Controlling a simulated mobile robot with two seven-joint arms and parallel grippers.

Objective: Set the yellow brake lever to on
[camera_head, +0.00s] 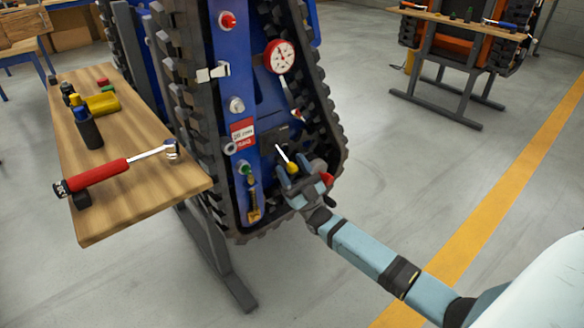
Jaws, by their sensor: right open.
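A lever with a pale rod and a yellow knob (292,168) sits low on the blue panel of the tracked carrier (258,95). The rod slants from upper left down to the knob. My right gripper (298,172) is open at the knob, with its fingers around or just in front of it. I cannot tell whether they touch it. The gripper hides part of the panel around the lever, and the on and off marks are too small to read. My left gripper is not in view.
A red-rimmed gauge (280,57), a red-and-white sign (242,132), a green knob (246,168) and a yellow part (254,214) are on the panel. Black tracks (335,135) frame it. A wooden bench (140,190) with tools stands left.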

